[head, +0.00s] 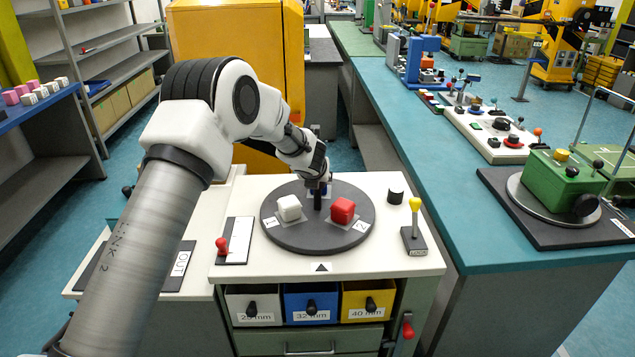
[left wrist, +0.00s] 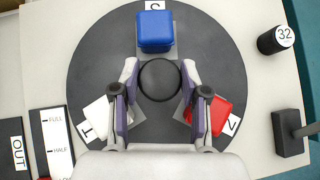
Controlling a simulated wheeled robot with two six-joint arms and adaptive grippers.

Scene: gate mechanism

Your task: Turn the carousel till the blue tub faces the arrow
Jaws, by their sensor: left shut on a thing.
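The carousel is a dark round disc (head: 318,241), also in the left wrist view (left wrist: 95,70). A white tub (head: 289,208) sits at its front left and a red tub (head: 343,211) at its front right. The blue tub (left wrist: 155,32) is at the far side, mostly hidden behind my gripper in the head view. The black arrow (head: 320,267) is on the table's front edge, opposite the blue tub. My left gripper (left wrist: 159,82) is shut on the round black central knob (left wrist: 160,80), one finger on each side. My right gripper is not in view.
A red-knobbed lever (head: 222,245) stands left of the carousel. A yellow-knobbed lever (head: 414,225) and a black cylinder (head: 396,196) stand to its right. Grey, blue and yellow drawers (head: 311,303) are below. A teal bench (head: 460,215) lies at right.

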